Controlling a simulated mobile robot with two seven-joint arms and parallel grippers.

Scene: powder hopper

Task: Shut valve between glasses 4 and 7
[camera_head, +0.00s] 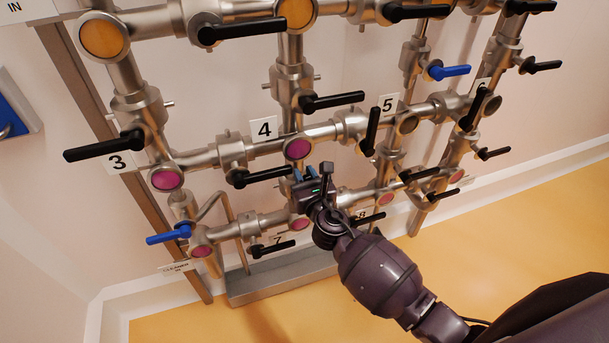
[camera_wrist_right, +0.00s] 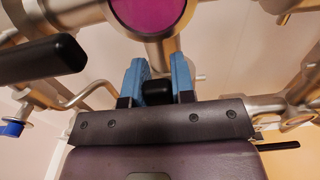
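Glass 4 is a magenta round window (camera_head: 298,149) under the label "4" in the head view. It also shows at the top of the right wrist view (camera_wrist_right: 148,12). Glass 7 (camera_head: 300,224) is a smaller pink window below it, near the label "7". My right gripper (camera_head: 304,173) is just below glass 4, in front of the pipe between the two glasses. In the right wrist view, its blue fingers are on either side of the end of a black valve handle (camera_wrist_right: 157,92), with no clear gap. The rest of this handle and its valve are mostly hidden. My left gripper is out of view.
A black handle (camera_head: 265,175) lies just left of my gripper; it looms large in the wrist view (camera_wrist_right: 40,60). Another black handle (camera_head: 370,131) stands upright to the right. A blue handle (camera_head: 168,235) is at lower left. The yellow floor (camera_head: 470,245) at right is clear.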

